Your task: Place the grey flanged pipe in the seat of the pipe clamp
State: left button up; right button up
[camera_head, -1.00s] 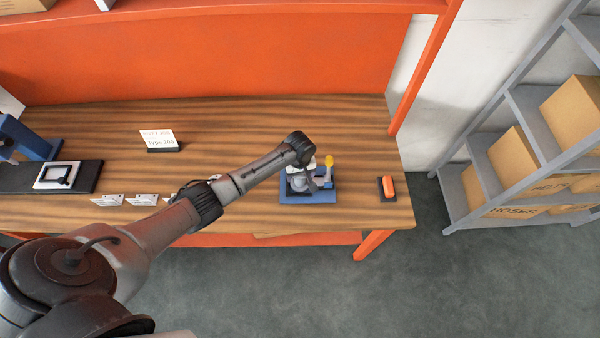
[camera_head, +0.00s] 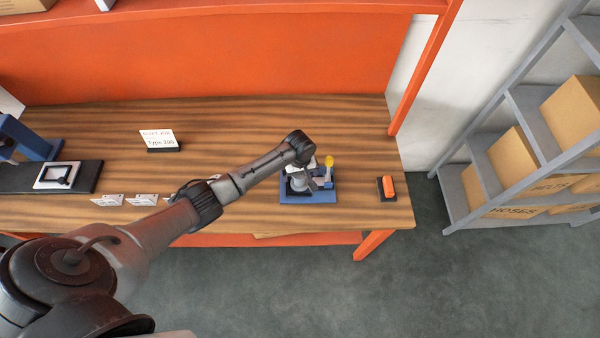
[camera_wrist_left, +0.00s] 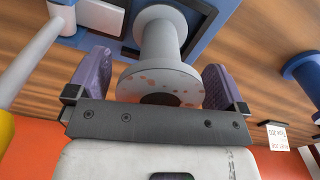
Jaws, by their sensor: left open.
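The grey flanged pipe (camera_wrist_left: 157,42) shows in the left wrist view, its near flange speckled with rust spots. My left gripper (camera_wrist_left: 157,80) is open, with a purple-padded finger on each side of the near flange and a gap beside it. The pipe's far end is beside blue parts of the pipe clamp (camera_wrist_left: 200,14); I cannot tell how fully it sits in the seat. In the head view the clamp has a blue base (camera_head: 322,198) and a yellow-knobbed lever (camera_head: 329,161). There my wrist partly covers clamp and pipe. My right gripper is not in view.
An orange object on a dark pad (camera_head: 388,187) lies right of the clamp, near the table's right end. A sign (camera_head: 159,138) stands at the back left, with small cards (camera_head: 142,199) along the front. A blue device (camera_head: 28,140) is far left. The table behind the clamp is clear.

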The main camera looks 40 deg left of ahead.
pick_arm(q)
notch_tip(320, 180, up, 12)
jog(key=shift+f+p, duration=0.15)
jog(key=shift+p, duration=0.2)
jog(key=s+d+f+m+t, duration=0.1)
jog(key=s+d+f+m, duration=0.3)
jog(key=s, duration=0.3)
jog(key=s+d+f+m, duration=0.1)
jog(key=s+d+m, duration=0.2)
jog(key=s+d, duration=0.3)
jog(key=s+r+m+t, duration=0.1)
jog(key=s+r+m, duration=0.1)
jog(key=s, duration=0.7)
jog(key=s+r+m+t, duration=0.1)
jog(key=s+r+m, duration=0.2)
jog(key=s, duration=0.5)
jog(key=shift+s+d+r+m+t, duration=0.3)
jog(key=shift+s+d+r+m, duration=0.05)
jog(key=shift+d+m, duration=0.05)
jog(key=shift+c, duration=0.3)
